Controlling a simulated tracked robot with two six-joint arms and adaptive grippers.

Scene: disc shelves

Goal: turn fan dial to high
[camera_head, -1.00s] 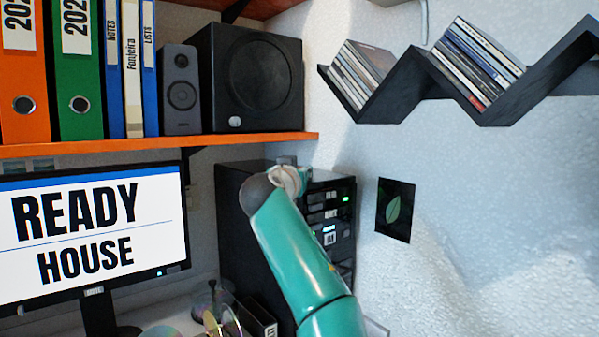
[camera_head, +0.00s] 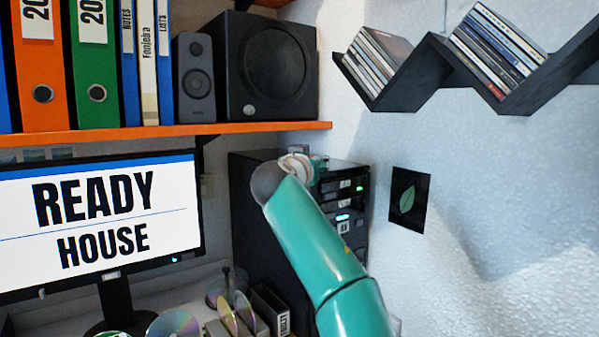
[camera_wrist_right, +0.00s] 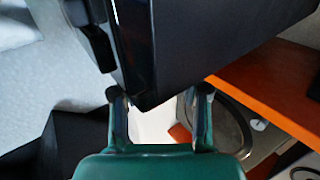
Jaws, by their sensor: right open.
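The fan dial cannot be made out for certain in either view. A black computer tower (camera_head: 258,218) stands below the shelf, its front panel (camera_head: 350,187) showing green and blue lights. My right arm reaches up to the tower's upper front in the head view and hides part of it; its gripper fingers are not clear there. In the right wrist view my right gripper (camera_wrist_right: 159,92) is open and empty, with a corner of the tower (camera_wrist_right: 210,40) just beyond the fingertips. A dark raised part (camera_wrist_right: 90,35) juts from the tower's face there. My left gripper is not in view.
An orange shelf (camera_head: 170,133) with binders and speakers (camera_head: 268,65) hangs above the tower. A monitor (camera_head: 100,225) stands left, with discs (camera_head: 172,328) below it. A black zigzag disc shelf (camera_head: 410,90) and a leaf picture (camera_head: 409,199) are on the right wall.

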